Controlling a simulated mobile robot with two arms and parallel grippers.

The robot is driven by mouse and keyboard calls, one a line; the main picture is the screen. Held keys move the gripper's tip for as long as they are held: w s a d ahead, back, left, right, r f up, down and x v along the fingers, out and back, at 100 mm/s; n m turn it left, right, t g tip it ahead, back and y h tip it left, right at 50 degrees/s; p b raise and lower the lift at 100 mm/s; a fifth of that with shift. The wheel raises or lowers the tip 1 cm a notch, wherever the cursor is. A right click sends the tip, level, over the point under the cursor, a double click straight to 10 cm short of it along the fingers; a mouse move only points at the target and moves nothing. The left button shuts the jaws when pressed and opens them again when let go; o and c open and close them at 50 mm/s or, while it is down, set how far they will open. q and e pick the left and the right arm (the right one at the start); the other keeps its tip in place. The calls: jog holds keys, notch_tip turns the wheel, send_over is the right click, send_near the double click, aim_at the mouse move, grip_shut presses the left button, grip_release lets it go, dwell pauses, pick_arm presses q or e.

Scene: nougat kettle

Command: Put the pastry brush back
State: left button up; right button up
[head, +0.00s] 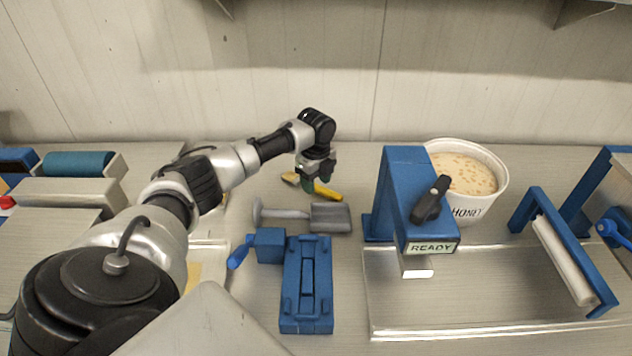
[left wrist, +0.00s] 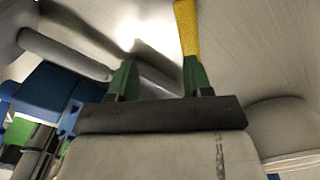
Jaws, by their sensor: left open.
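The pastry brush (head: 328,191) lies on the counter near the back wall, its yellow handle to the right and a pale end to the left. My left gripper (head: 312,182) is over its middle, pointing down, and hides part of it. In the left wrist view the gripper (left wrist: 158,72) shows two green fingers spread apart with nothing held between them. The yellow handle (left wrist: 187,30) lines up with the right finger there, partly behind it; I cannot tell whether they touch. My right gripper is in neither view.
A blue clamp-like fixture (head: 307,285) stands nearer. Right of it are a blue press marked READY (head: 404,190), a white HONEY tub (head: 483,207) and a roller frame (head: 562,255). Bare counter lies around the brush.

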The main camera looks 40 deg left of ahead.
pick_arm(q)
notch_tip(320, 180, up, 13)
jog(key=b, duration=0.2)
jog(key=shift+f, duration=0.2)
jog(key=shift+o, duration=0.5)
jog(key=shift+f, duration=0.1)
jog(key=n+b, duration=0.2)
jog(key=b, duration=0.4)
send_over(334, 193)
notch_tip(334, 193, down, 7)
notch_tip(334, 193, down, 11)
jog(key=shift+p, duration=0.8)
